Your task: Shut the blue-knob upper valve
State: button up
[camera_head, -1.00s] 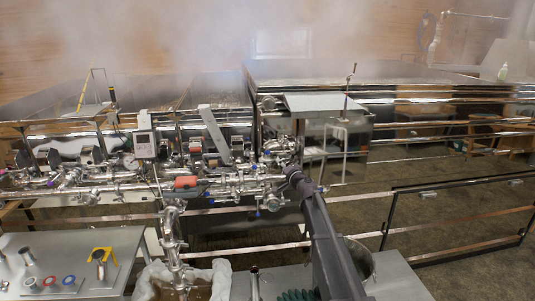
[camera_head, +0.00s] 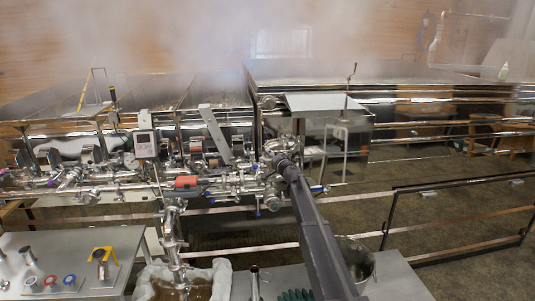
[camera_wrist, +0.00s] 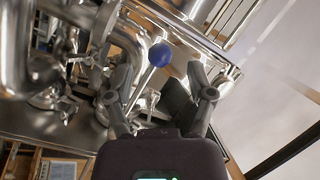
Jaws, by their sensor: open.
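The blue knob (camera_wrist: 160,55) of a valve shows in the wrist view at the end of a shiny metal lever, among steel pipes. My gripper (camera_wrist: 161,78) is open, with one dark finger on each side of the knob in the picture. The knob appears just beyond the fingertips, and I see no contact. In the head view my gripper (camera_head: 280,162) is at the right end of the pipe manifold (camera_head: 230,185), partly covering the fittings there. A blue handle (camera_head: 318,189) shows just right of my arm; I cannot tell whether it is the same knob.
Other steel pipes and clamps (camera_wrist: 60,85) crowd the left of the wrist view. A red-orange fitting (camera_head: 187,182) and a gauge box (camera_head: 145,144) sit on the manifold. Steaming pans stand behind. A bucket (camera_head: 355,262) stands below my arm.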

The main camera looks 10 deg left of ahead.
jog(key=shift+x, duration=1.8)
